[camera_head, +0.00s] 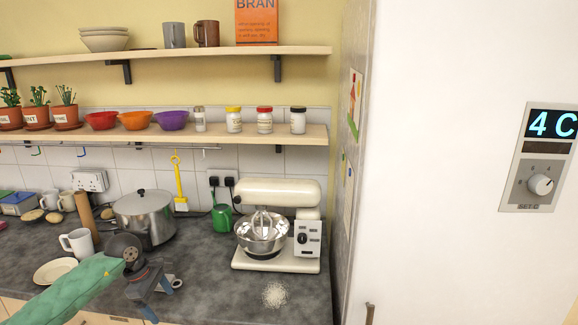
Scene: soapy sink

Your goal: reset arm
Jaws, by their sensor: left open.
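My left gripper (164,299) is over the front part of the grey worktop (205,282), its green-sleeved arm coming in from the lower left. Its fingers are apart and I see nothing held between them. A small white item (171,280) shows just behind the fingers, partly hidden by them. A white mug (77,243) and a white plate (54,271) are left of the gripper. My right gripper is not in view.
A steel pot (145,216) stands behind the gripper, and a cream stand mixer (280,225) stands to the right. A pale crumbly pile (274,294) lies in front of the mixer. A tall white fridge (450,180) bounds the right. Two shelves (200,135) cross above.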

